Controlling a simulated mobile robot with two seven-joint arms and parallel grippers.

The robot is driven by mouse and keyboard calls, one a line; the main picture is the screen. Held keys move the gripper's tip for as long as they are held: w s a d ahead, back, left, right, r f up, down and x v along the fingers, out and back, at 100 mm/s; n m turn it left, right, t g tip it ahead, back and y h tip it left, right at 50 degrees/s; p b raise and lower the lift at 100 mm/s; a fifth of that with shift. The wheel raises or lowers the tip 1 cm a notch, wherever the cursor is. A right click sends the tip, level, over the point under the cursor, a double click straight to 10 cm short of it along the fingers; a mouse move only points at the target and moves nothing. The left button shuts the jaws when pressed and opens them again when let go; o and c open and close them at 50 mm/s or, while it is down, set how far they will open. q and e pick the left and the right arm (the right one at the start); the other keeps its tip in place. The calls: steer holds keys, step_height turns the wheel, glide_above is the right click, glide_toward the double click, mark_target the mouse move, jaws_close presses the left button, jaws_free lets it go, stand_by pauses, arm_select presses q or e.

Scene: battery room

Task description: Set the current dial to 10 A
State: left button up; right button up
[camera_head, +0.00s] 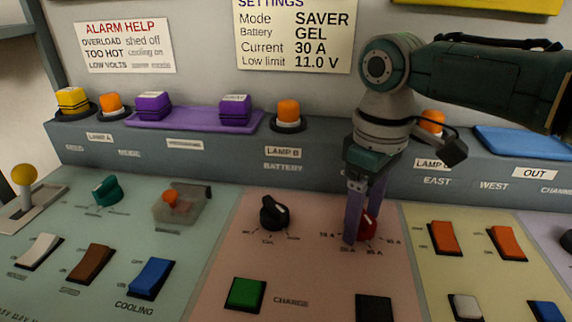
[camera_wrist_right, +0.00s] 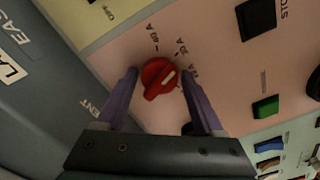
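The red current dial (camera_head: 369,229) sits on the pink panel, partly hidden behind my right gripper. In the right wrist view the red dial (camera_wrist_right: 158,77) shows whole, with a white mark pointing up and right, towards the labels on that side. Which value it meets is hard to tell. In the head view small ampere labels fan around the dial's near side. My right gripper (camera_head: 361,229) is open, pointing down at the dial. In the wrist view its purple fingertips (camera_wrist_right: 159,75) are on either side of the dial, with gaps visible. My left gripper is not in view.
A black dial (camera_head: 274,213) stands left of the red one, with a green switch (camera_head: 246,294) and a black switch (camera_head: 374,308) nearer. Orange switches (camera_head: 446,238) are to the right. Behind is a raised ledge with lamps (camera_head: 288,113). The settings card (camera_head: 294,35) reads Current 30 A.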

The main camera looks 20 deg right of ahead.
steer(key=c, duration=1)
steer(key=shift+c, duration=0.2)
steer(key=shift+r, duration=0.1)
steer(key=m+p, duration=0.3)
steer(key=shift+r, duration=0.15)
steer(key=m+p, duration=0.2)
steer(key=m, duration=0.2)
steer(key=shift+a+m+p, duration=0.1)
steer(key=shift+m+p, duration=0.2)
steer(key=shift+m, duration=0.1)
steer(key=m+p, duration=0.1)
steer(key=m, duration=0.3)
steer(key=m+p, duration=0.1)
steer(key=m, duration=0.5)
steer(key=shift+f, duration=0.2)
steer(key=o, duration=1.4)
